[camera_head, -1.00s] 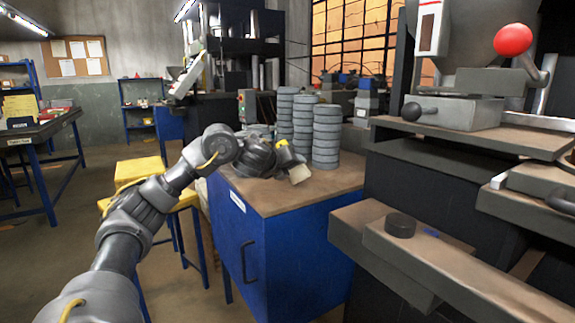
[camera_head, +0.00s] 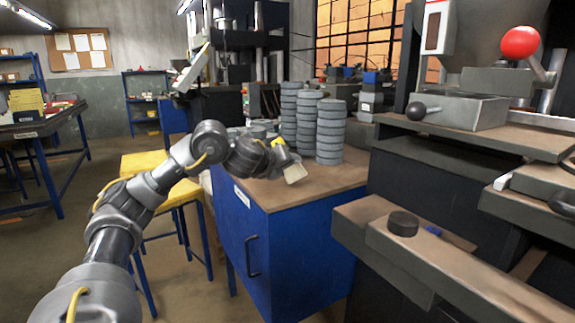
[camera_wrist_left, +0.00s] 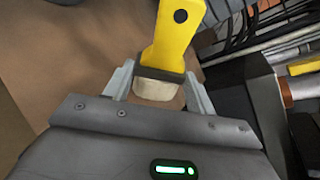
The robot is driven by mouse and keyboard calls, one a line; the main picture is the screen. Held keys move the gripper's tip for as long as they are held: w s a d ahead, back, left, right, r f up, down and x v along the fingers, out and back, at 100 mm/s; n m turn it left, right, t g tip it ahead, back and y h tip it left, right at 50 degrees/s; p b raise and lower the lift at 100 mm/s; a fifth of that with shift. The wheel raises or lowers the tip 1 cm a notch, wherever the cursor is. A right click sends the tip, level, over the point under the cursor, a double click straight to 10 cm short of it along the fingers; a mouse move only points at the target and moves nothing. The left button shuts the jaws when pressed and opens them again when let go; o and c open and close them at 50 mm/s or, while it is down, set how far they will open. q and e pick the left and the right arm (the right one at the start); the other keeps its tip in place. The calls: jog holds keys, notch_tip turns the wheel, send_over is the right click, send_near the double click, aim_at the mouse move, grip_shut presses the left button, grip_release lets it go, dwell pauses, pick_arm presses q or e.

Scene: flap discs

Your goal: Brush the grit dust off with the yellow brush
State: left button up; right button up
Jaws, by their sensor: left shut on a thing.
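My left gripper (camera_head: 287,160) is shut on the yellow brush (camera_head: 280,141), above the brown top of the blue cabinet. In the left wrist view the brush's yellow handle (camera_wrist_left: 175,35) points away from the gripper. Its cream bristle block (camera_wrist_left: 156,88) lies between the two fingers (camera_wrist_left: 160,92). In the head view the pale bristles (camera_head: 295,172) hang down at the arm's end. Brown dust-like colour covers the cabinet top (camera_head: 315,187) and the press ledge (camera_head: 450,258); I cannot tell grit from surface colour. My right gripper is not in view.
Grey flap discs (camera_head: 330,132) stand in tall stacks just behind the brush. A press (camera_head: 470,110) with a red knob fills the right side. A black disc (camera_head: 403,223) lies on its lower ledge. A yellow stool (camera_head: 150,165) stands left of the cabinet (camera_head: 255,240).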

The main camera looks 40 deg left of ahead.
pick_arm(q)
jog(key=shift+s+a, duration=0.25)
jog(key=shift+s, duration=0.6)
jog(key=shift+s+a, duration=0.25)
jog(key=shift+s, duration=0.6)
jog(key=shift+s+d+p, duration=0.2)
jog(key=shift+d+p, duration=0.5)
jog(key=shift+w+d+p, duration=0.25)
jog(key=shift+w, duration=0.6)
jog(key=shift+w+d+p, duration=0.2)
jog(key=shift+w+d, duration=0.05)
jog(key=shift+w, duration=0.6)
jog(key=shift+w+d, duration=0.15)
jog(key=shift+w, duration=0.3)
jog(key=shift+w+d+p, duration=0.2)
jog(key=shift+w+p, duration=0.05)
jog(key=shift+w, duration=0.4)
jog(key=shift+w+d+p, duration=0.15)
jog(key=shift+w+p, duration=0.1)
jog(key=shift+w, duration=0.35)
jog(key=shift+r, duration=0.2)
